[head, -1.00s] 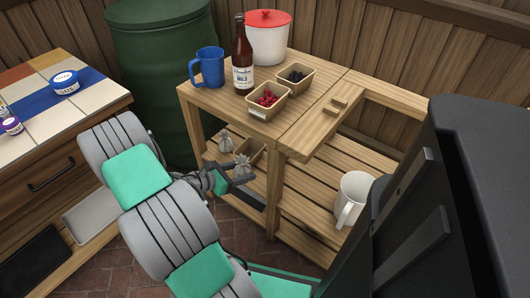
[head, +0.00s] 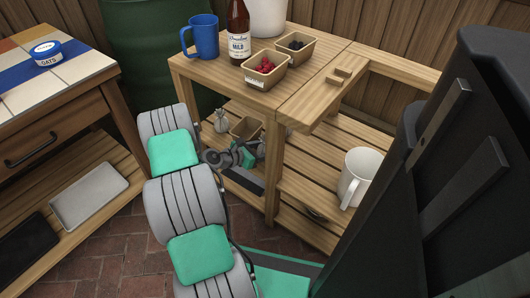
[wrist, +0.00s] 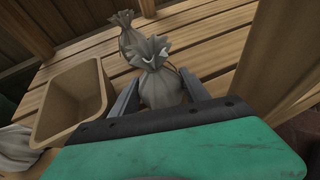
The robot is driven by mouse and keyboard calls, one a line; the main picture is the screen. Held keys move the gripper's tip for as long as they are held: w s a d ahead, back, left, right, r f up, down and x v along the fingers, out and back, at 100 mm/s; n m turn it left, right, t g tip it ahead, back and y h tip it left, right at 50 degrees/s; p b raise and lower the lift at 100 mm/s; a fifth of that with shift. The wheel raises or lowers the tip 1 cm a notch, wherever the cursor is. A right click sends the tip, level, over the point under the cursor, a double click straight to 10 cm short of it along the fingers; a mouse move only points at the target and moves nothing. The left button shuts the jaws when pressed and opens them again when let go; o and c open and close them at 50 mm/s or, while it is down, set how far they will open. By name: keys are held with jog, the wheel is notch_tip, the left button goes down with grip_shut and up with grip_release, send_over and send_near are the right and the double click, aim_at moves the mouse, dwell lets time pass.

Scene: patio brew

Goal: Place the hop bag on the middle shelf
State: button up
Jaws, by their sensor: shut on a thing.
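A grey tied hop bag (wrist: 161,85) stands upright between the two fingers of my gripper (head: 250,153) in the wrist view. My gripper is shut on it, inside the wooden shelf unit and over the slatted middle shelf (wrist: 208,52). In the head view the held bag is small and mostly hidden by my gripper. I cannot tell whether its base touches the slats. A second grey bag (wrist: 124,32) stands just behind the held one; it also shows in the head view (head: 221,121).
A tan open bin (wrist: 68,100) is close on the left, with another grey bag (wrist: 15,148) below it. A wooden post (head: 272,170) stands right of my gripper. Above, the top (head: 215,72) carries a blue mug, a bottle and berry boxes. A white mug (head: 355,178) is on the right.

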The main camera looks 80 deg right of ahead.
jog(key=o, duration=1)
jog(key=shift+r, duration=0.25)
jog(key=w+a+r+m+t+y+p, duration=0.1)
jog(key=w+a+r+m+t+y, duration=0.15)
jog(key=w+a+r, duration=0.5)
jog(key=w+a+r+m+t+y+p, duration=0.1)
jog(key=w+a+r+m+t+p, duration=0.15)
jog(key=w+a, duration=0.85)
jog(key=w+a+r+m+t+y, duration=0.2)
jog(key=w+a+r+m+t, duration=0.15)
jog(key=w+a, duration=0.6)
jog(key=s+a+r+y, duration=0.1)
jog(key=s+a+r, duration=0.1)
jog(key=a, duration=0.7)
jog(key=s+a+r+m+t+y, duration=0.1)
jog(key=s+a+r+y, duration=0.1)
jog(key=a, duration=0.7)
jog(key=s+a+r+m+t+y, duration=0.1)
jog(key=a+r, duration=0.3)
jog(key=a, duration=0.5)
jog(key=shift+s+a+y, duration=0.4)
jog(key=shift+s+y, duration=0.25)
jog(key=shift+y, duration=0.1)
